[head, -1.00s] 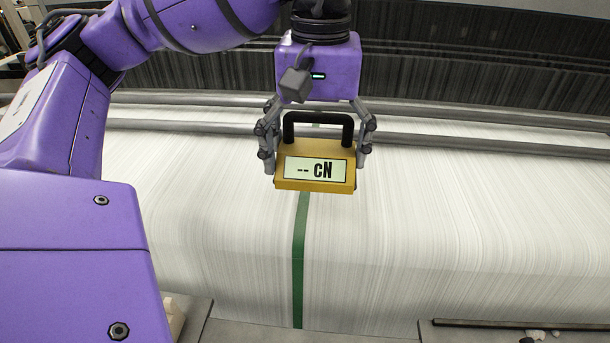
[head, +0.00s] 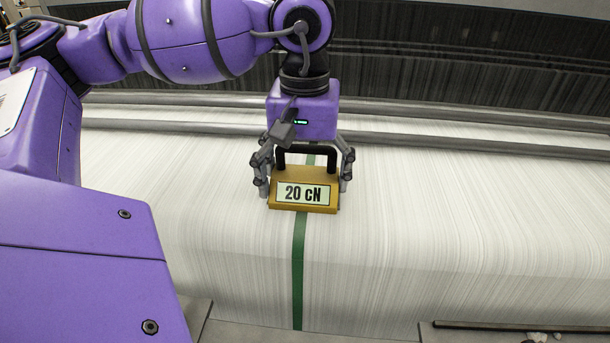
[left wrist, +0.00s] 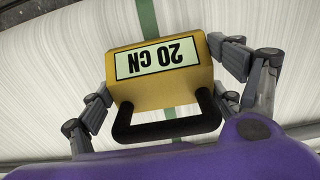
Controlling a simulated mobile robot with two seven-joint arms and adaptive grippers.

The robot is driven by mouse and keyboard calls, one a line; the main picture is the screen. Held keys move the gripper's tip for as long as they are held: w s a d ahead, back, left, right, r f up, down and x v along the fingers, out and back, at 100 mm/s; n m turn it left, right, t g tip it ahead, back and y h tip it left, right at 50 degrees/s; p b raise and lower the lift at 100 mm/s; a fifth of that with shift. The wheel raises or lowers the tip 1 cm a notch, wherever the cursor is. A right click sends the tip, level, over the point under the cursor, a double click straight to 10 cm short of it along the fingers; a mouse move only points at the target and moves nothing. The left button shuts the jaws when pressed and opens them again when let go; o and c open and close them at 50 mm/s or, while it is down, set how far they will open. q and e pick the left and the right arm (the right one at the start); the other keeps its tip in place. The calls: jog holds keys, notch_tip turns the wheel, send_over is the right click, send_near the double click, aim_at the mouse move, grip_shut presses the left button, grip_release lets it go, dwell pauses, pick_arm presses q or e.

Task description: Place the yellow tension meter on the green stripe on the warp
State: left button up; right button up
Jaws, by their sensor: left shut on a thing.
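The yellow tension meter (head: 304,206) has a black handle and a display reading "20 cN". My left gripper (head: 303,172) is shut on it, one finger at each side. The meter sits over the green stripe (head: 298,265) on the white warp (head: 420,230) and appears to rest on it. The stripe runs out in front of the meter and shows a little behind it. In the left wrist view the meter (left wrist: 163,62) is upside down, with the stripe (left wrist: 148,20) beyond it. The stripe under the meter is hidden. My right gripper is not in view.
Grey rollers (head: 430,141) cross behind the meter, with dark warp sheet (head: 440,60) further back. A grey ledge (head: 260,334) runs along the front, with a dark bar (head: 520,325) at right. The warp on both sides is clear.

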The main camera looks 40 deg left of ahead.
aim_at(305, 177)
pick_arm(q)
jog(key=o, duration=1.4)
notch_tip(305, 177, up, 12)
jog(key=shift+r+p, duration=0.15)
jog(key=shift+p, duration=0.2)
